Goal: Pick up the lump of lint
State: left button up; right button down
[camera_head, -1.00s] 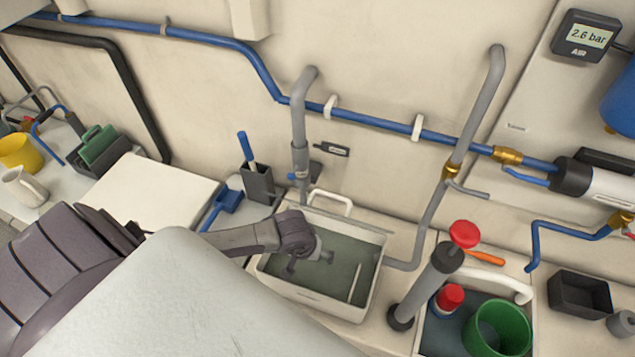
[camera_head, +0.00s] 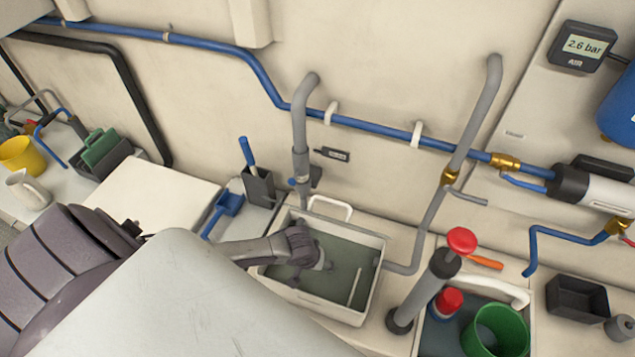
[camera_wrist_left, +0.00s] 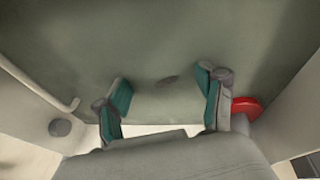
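A small dark lump (camera_wrist_left: 168,80), apparently the lint, shows in the left wrist view against the grey-green inside of the white tub (camera_head: 375,283). My left gripper (camera_wrist_left: 164,92) is open, its teal-padded fingers spread with the lump lying between and slightly beyond them. Nothing is held. In the head view the left gripper (camera_head: 308,268) reaches into the tub, and its fingers are mostly hidden by the hand. The lump cannot be made out in the head view. My right gripper is not in view.
A pale rod (camera_head: 355,287) stands at the tub's right side. Grey pipes (camera_head: 300,140) rise behind. A red part (camera_wrist_left: 246,107) sits near the right finger.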

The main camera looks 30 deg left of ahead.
pick_arm(q)
jog(key=c, duration=0.9)
jog(key=shift+o, duration=0.2)
